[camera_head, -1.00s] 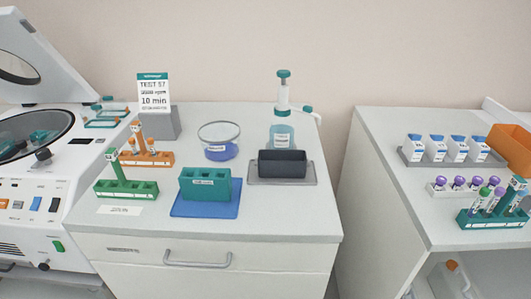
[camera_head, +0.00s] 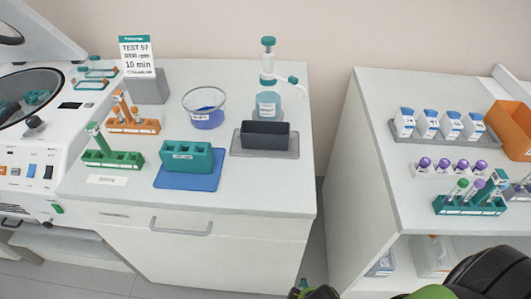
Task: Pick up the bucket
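I cannot tell for certain which thing is the bucket. A teal block with several openings in its top (camera_head: 187,157) stands upright on a blue mat (camera_head: 190,183) on the middle counter. A dark grey open box (camera_head: 265,134) stands on a grey tray (camera_head: 237,150) to its right, in front of the pump bottle. Both stand free, with no gripper on them. Part of my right arm shows at the bottom right. A small dark and green piece at the bottom edge seems to be my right gripper (camera_head: 314,292), mostly cut off, well below the counter top. My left gripper is out of view.
A green rack (camera_head: 113,160), an orange rack (camera_head: 133,125), a glass bowl with blue liquid (camera_head: 205,112) and a pump bottle (camera_head: 268,102) share the counter. The centrifuge (camera_head: 28,165) is left. A gap separates the right-hand counter, which holds a teal tube rack (camera_head: 465,206).

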